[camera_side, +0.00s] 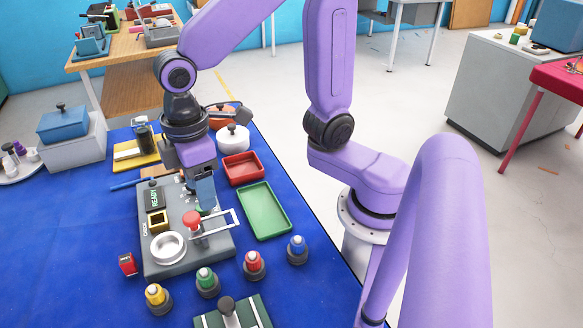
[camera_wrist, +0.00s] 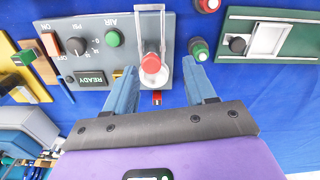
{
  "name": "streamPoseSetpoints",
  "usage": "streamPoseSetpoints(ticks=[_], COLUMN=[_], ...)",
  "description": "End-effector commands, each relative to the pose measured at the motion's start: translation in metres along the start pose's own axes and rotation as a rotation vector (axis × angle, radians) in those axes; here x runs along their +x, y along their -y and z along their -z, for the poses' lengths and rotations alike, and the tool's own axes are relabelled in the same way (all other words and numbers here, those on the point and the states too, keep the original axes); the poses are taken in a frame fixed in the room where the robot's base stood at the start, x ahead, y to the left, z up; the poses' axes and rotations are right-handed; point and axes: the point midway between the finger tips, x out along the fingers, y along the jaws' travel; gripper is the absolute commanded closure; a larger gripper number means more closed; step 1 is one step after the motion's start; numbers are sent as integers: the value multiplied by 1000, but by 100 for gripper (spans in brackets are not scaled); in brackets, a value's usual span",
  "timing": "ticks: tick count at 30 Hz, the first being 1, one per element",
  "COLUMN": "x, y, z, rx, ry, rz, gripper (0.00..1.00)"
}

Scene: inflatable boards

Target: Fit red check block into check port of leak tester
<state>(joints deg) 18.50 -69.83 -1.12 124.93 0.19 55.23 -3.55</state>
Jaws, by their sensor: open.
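The red check block (camera_side: 127,264) lies on the blue mat left of the leak tester. It also shows as a small red patch (camera_wrist: 157,98) between the fingers in the wrist view, below them and apart from them. The grey leak tester (camera_side: 215,249) carries a READY display, a silver round dish (camera_side: 168,247) and a red-knobbed clamp (camera_side: 192,220). The check port (camera_side: 157,222) is a yellow square frame between display and dish; in the wrist view it is mostly hidden by a finger. My gripper (camera_side: 207,204) is open and empty above the tester, fingers pointing down (camera_wrist: 163,76).
Yellow, green (camera_side: 206,281), red (camera_side: 254,264) and blue (camera_side: 297,249) capped fittings stand in front of the tester. A green tray (camera_side: 264,211) and a red tray (camera_side: 243,168) lie right of it. A green fixture (camera_side: 233,315) is nearest the camera. Mat left of the block is clear.

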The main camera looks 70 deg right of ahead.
Motion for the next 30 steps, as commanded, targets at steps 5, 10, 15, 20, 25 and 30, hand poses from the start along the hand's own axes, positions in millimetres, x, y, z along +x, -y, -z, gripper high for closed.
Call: streamPoseSetpoints(ticks=[5, 10, 15, 20, 25, 30], x=[1, 5, 9, 11, 12, 12], y=[12, 24, 34, 39, 41, 40], z=[-55, -105, -143, -160, -163, -163], rx=[-46, -88, -122, -137, -142, -142], ry=[-5, -9, -12, -13, -13, -13], rz=[1, 2, 2, 3, 3, 3], gripper=[45, 45, 45, 45, 45, 45])
